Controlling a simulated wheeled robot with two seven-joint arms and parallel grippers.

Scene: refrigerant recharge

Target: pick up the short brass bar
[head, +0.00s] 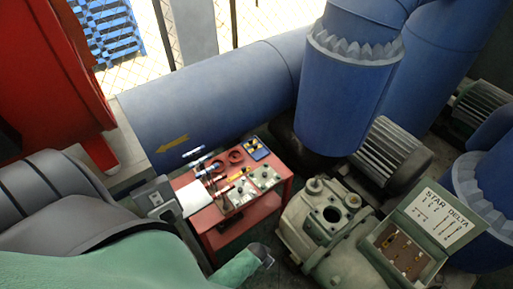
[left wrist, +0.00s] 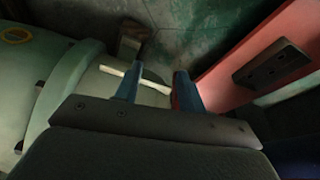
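My left gripper (left wrist: 157,70) shows two blue fingers standing apart in the left wrist view. A thin cream-coloured rod (left wrist: 151,83) shows across the gap and past the left finger. It seems to lie behind the fingers; I cannot tell what it is. In the head view my left arm comes in from the left, and its fingertips cannot be made out. The open terminal box (head: 389,257) at the lower right holds small brass-coloured pieces on a brown backing. They are too small to single out a short brass bar. My right gripper is not in view.
A red cart (head: 284,190) with tools and parts stands in the middle. The pale green compressor (head: 300,232) is right of it, beside the box lid marked STAR DELTA (head: 437,215). Big blue pipes (head: 345,95) fill the back. A red beam (left wrist: 240,60) shows in the wrist view.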

